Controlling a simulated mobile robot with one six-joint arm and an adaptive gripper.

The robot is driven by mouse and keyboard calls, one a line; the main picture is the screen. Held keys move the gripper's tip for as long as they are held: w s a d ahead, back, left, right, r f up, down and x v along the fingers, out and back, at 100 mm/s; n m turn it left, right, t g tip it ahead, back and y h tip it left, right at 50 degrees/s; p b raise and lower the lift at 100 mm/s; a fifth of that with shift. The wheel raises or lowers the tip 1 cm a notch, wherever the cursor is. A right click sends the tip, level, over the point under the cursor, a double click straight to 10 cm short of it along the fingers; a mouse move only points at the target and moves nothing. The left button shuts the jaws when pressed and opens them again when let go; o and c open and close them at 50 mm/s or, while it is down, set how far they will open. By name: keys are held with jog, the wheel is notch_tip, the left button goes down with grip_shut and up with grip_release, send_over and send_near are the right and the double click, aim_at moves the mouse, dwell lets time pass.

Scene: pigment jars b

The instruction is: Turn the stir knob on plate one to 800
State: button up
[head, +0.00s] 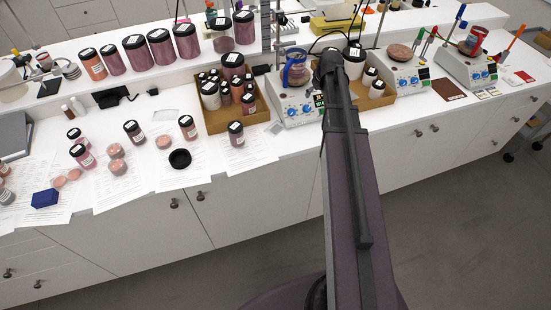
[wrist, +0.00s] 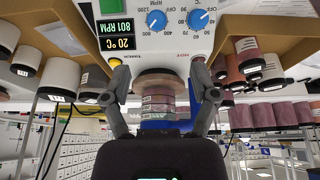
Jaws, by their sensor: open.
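Plate one (head: 288,113) is a white stirrer, partly behind my arm in the head view, with a glass vessel of reddish liquid on top. In the wrist view its front panel (wrist: 178,42) appears upside down. The blue stir knob (wrist: 157,20) is beside the RPM scale, and another blue knob (wrist: 199,20) has the °C scale. The green display (wrist: 115,28) reads 801 RPM; the one below it reads 20 °C. My gripper (wrist: 157,66) is open and empty, its fingers apart and clear of the stir knob. In the head view my arm hides the gripper.
Two more stirrer plates (head: 408,80) (head: 464,68) stand farther right. Papers and small jars cover the left counter; the floor in front is clear.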

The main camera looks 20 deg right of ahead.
jog(key=s+a+f+g+b, duration=0.2)
jog(key=s+a+f+b, duration=0.2)
jog(key=s+a, duration=0.5)
jog(key=s+a+f+g+b, duration=0.2)
jog(key=s+a+f+b, duration=0.3)
jog(key=a, duration=0.7)
jog(key=shift+s+f+m+b, duration=0.3)
jog(key=shift+s+f, duration=0.9)
jog(key=shift+s, duration=0.7)
jog(key=shift+s+a, duration=0.8)
jog(key=shift+s, duration=0.35)
